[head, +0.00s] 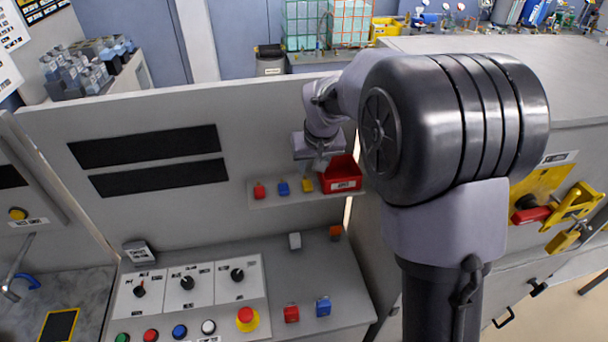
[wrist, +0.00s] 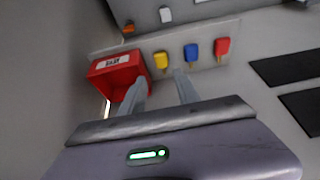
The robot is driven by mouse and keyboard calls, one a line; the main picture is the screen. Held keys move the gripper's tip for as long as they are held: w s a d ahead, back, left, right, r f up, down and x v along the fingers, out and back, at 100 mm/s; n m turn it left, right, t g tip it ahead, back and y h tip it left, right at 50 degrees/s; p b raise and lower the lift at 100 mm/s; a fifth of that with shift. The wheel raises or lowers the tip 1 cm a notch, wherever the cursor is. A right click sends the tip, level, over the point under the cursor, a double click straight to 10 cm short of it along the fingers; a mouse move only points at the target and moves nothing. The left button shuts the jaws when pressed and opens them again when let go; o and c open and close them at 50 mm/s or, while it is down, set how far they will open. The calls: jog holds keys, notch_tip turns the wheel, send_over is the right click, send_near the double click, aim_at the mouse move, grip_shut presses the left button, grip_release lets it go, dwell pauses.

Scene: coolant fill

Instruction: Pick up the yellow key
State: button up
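The yellow key (head: 307,185) hangs on the upright panel, between the blue key (head: 283,188) and the red bin (head: 341,174). In the wrist view, the yellow key (wrist: 161,60) shows beyond and roughly between my two fingertips, with a gap still visible. My gripper (wrist: 160,80) is open and empty. In the head view, my gripper (head: 318,163) is just above the yellow key, and its fingers are hard to make out there.
A red key (head: 259,191) hangs left of the blue one. The labelled red bin (wrist: 116,72) is close beside one finger in the wrist view. Below are a console with knobs and an emergency stop button (head: 246,317). White and orange blocks (head: 295,240) sit on the console.

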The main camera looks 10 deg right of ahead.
aim_at(307, 184)
jog(key=x, duration=0.4)
jog(key=shift+w, duration=0.25)
jog(key=x, duration=0.5)
jog(key=shift+s+a+f+p, duration=0.2)
jog(key=shift+s+p, duration=0.1)
jog(key=shift+w+f, duration=0.25)
jog(key=shift+w, duration=0.05)
jog(key=shift+s, duration=0.15)
jog(key=shift+r, duration=0.1)
jog(key=c, duration=0.3)
grip_shut()
